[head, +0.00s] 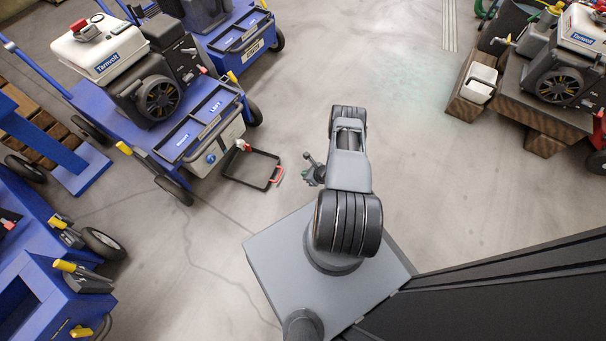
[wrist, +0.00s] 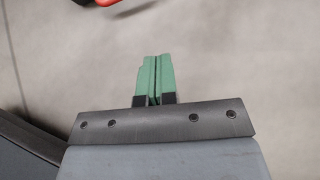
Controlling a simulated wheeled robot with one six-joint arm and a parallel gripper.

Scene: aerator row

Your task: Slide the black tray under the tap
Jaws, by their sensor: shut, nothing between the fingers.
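The black tray (head: 245,184) lies on the floor at the front of the blue cart, in the centre-left of the head view. It looks like a dark rim around a grey inside, with a red handle (head: 277,175) on its right side. The tap (head: 243,145), with a red top, is on the cart's front face, near the tray's back left edge. My gripper (head: 306,173) is to the right of the handle, apart from it. In the wrist view its green fingers (wrist: 153,80) are together and empty. Part of the red handle (wrist: 108,2) shows at that view's top edge.
The blue cart (head: 215,105) carries an engine and a white tank (head: 98,45). More blue carts stand at the left and at the back. Another machine on wooden blocks (head: 548,145) is at the right. The floor between is clear.

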